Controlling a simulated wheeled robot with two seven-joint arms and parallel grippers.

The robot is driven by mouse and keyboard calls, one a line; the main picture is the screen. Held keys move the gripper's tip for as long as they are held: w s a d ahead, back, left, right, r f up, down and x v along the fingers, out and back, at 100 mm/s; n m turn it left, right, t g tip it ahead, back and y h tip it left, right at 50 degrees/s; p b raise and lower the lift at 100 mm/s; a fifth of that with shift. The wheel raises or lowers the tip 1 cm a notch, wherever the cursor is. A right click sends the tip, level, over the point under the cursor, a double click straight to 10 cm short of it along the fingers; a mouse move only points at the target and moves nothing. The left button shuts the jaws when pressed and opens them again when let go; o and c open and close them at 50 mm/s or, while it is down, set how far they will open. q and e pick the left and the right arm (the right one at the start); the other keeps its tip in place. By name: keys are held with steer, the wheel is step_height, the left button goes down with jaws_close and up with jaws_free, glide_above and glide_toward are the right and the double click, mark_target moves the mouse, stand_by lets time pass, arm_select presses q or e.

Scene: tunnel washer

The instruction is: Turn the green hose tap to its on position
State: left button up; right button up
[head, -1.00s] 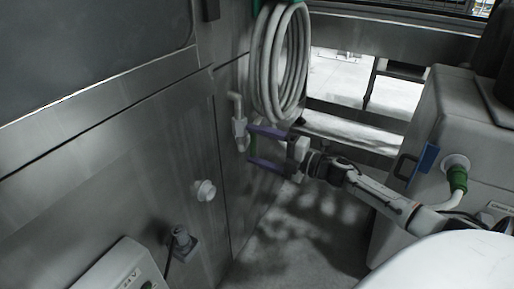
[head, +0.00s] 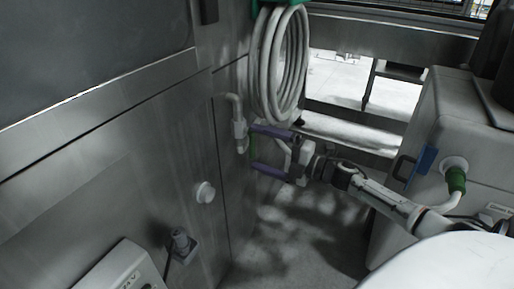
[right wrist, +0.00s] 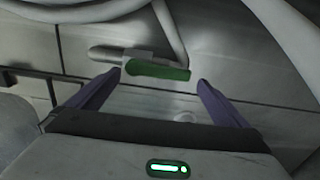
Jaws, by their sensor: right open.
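The green tap handle (head: 253,146) sits on a grey pipe fitting (head: 240,134) on the steel wall, below the coiled hose. In the right wrist view the handle (right wrist: 160,70) is a green bar lying crosswise. My right gripper (head: 251,148) has two purple fingers, spread apart, one above and one below the handle in the head view. In the right wrist view the handle lies between the fingertips (right wrist: 159,77), slightly beyond them, with gaps visible at both sides. The gripper is open and empty. My left gripper is not in view.
A pale coiled hose (head: 280,65) hangs just above the gripper. A white round knob (head: 204,192) and a grey wall fitting (head: 183,244) stick out lower left. A white machine (head: 445,130) with a green hose connector (head: 456,180) stands right. The floor (head: 290,235) between is clear.

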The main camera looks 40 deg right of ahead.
arm_select(q)
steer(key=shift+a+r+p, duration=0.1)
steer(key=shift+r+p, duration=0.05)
steer(key=shift+p, duration=0.2)
arm_select(e)
steer(key=v, duration=0.6)
steer(key=s+a+f+m+g+h, duration=0.2)
steer(key=s+a+f+m+g, duration=0.1)
steer(key=s+a+f+m, duration=0.75)
steer(key=s+a+f+m+g+h, duration=0.25)
steer(key=s+a+f+m, duration=0.4)
steer(key=a, duration=0.65)
steer(key=s+a+f+m+g, duration=0.1)
steer(key=s+a+m+g, duration=0.1)
steer(key=s+a+m, duration=0.35)
arm_select(q)
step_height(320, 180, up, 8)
steer(key=p, duration=1.2)
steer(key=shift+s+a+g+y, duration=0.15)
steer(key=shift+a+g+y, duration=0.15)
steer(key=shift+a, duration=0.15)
arm_select(e)
step_height(320, 180, up, 7)
steer(key=w+n, duration=0.1)
steer(key=n, duration=0.1)
